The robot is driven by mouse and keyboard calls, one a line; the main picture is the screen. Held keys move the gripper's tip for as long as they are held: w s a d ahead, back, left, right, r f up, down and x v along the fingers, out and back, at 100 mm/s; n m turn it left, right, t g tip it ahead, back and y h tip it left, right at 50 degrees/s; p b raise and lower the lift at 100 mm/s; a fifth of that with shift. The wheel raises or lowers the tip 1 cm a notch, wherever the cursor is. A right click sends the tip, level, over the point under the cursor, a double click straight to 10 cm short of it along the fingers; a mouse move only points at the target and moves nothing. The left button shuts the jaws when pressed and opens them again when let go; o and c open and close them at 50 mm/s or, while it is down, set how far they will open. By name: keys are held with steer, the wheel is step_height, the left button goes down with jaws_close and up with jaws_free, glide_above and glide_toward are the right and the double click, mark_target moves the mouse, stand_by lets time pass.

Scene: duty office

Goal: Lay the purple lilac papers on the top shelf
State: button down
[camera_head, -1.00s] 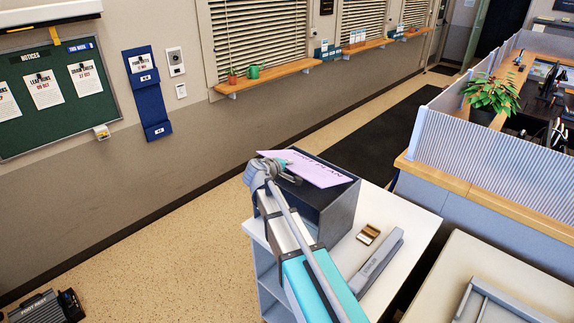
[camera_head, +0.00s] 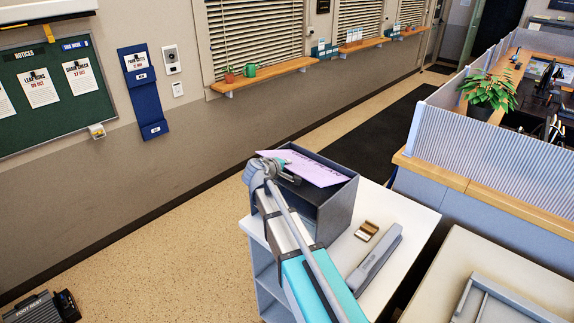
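The purple lilac papers (camera_head: 318,171) lie flat, slightly tilted, at the top of a dark grey shelf unit (camera_head: 336,213) that stands on a white cabinet. Dark print shows on them, partly covered by my gripper. My gripper (camera_head: 288,176) is at their left edge and appears shut on them; its fingertips are small and partly hidden. The right corner of the papers is inside the unit's right rim. Whether they touch the top shelf surface cannot be told. The open front of the unit is partly hidden behind my arm.
On the white cabinet top (camera_head: 403,218), right of the unit, lie a small brown-and-gold object (camera_head: 367,231) and a long grey stapler-like object (camera_head: 375,259). A pale desk (camera_head: 480,262) and a partition (camera_head: 480,155) stand at right.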

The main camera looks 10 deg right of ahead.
stand_by(0.4)
steer(key=c, duration=0.7)
jaws_free()
steer(key=shift+o, duration=1.1)
steer(key=p+v, duration=0.3)
steer(key=v, duration=0.6)
steer(key=shift+a, duration=0.1)
steer(key=shift+r+p, duration=0.1)
steer(key=shift+p, duration=0.2)
